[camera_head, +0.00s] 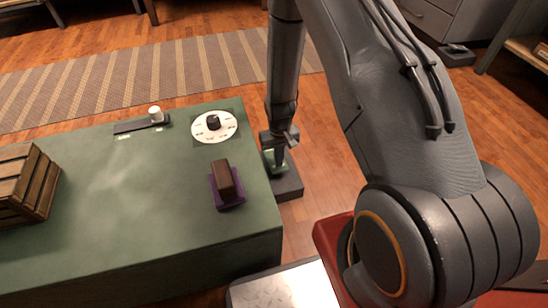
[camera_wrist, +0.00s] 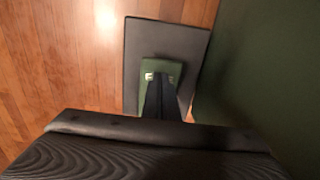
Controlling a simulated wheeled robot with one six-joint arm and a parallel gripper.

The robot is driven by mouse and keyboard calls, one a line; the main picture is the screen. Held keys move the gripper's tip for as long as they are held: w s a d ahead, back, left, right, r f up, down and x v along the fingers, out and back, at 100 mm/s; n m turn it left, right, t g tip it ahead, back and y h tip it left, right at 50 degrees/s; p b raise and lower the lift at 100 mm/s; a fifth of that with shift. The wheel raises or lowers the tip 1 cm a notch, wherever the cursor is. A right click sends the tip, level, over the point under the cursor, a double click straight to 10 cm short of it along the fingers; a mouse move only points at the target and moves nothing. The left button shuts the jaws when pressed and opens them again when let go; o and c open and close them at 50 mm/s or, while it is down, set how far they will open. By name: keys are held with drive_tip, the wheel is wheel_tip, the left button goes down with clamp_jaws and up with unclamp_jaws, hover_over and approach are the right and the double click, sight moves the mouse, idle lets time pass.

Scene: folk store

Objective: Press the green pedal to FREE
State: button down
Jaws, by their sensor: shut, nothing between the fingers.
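The green pedal (camera_head: 268,157) sits on a dark base (camera_head: 288,187) on the floor, beside the right end of the green table. My gripper (camera_head: 279,162) points straight down over the pedal and hides part of it. In the wrist view, the green pedal (camera_wrist: 172,68) shows pale lettering too small to read, on its dark base (camera_wrist: 195,42). The shut, empty fingers (camera_wrist: 160,82) overlap the pedal's near part there. I cannot tell whether the fingertips touch the pedal or hover just above it, nor whether it is pressed down.
The green table (camera_head: 110,225) stands close to the left of the pedal. On it are a white dial (camera_head: 203,134) with a dark knob, a slider (camera_head: 140,124), a brown block on a purple base (camera_head: 227,185) and a wooden crate (camera_head: 40,185). Wooden floor (camera_head: 325,150) lies open right of the pedal.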

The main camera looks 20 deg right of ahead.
drive_tip(key=shift+f, duration=0.2)
idle(0.4)
drive_tip(key=shift+f+b, duration=0.55)
drive_tip(key=shift+f, duration=0.5)
wheel_tip(320, 180, up, 9)
drive_tip(key=p, duration=0.6)
drive_tip(key=shift+p, duration=0.4)
